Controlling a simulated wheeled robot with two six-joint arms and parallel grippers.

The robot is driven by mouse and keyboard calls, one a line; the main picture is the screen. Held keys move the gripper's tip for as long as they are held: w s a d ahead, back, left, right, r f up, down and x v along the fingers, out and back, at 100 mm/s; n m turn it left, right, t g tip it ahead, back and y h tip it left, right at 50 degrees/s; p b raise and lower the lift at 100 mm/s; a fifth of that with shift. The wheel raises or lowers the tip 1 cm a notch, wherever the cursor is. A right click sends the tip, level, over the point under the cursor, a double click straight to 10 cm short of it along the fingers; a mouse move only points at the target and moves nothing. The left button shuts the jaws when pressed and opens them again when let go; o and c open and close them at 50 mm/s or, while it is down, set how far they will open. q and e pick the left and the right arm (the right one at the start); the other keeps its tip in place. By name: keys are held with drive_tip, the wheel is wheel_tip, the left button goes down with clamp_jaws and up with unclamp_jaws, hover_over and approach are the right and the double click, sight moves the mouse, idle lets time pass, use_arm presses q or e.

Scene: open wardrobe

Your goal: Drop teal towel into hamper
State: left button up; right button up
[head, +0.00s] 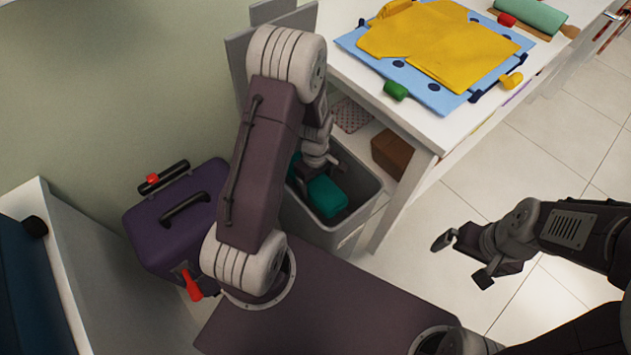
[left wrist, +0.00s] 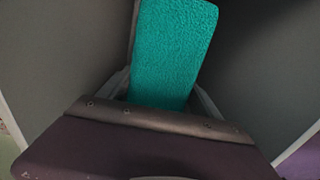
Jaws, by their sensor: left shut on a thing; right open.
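The teal towel (head: 327,196) is inside the mouth of the grey hamper (head: 372,187), below its rim. My left gripper (head: 318,178) reaches down into the hamper and is shut on the towel. In the left wrist view the towel (left wrist: 172,50) hangs out from between the fingers, with the dark hamper walls (left wrist: 55,70) on both sides. Whether the towel touches the hamper's bottom cannot be told. My right gripper (head: 463,258) is open and empty above the tiled floor, right of the hamper.
A white table (head: 425,127) stands behind and right of the hamper, with a yellow garment (head: 440,45) on a blue board. A brown box (head: 392,153) sits under it. A purple suitcase (head: 165,220) stands at left. The tiled floor (head: 560,130) at right is clear.

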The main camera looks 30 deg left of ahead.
use_arm(q)
drive_tip(key=o, duration=1.1)
drive_tip(key=shift+c, duration=0.2)
drive_tip(key=shift+c, duration=0.5)
wheel_tip(320, 180, up, 9)
drive_tip(key=p, duration=0.9)
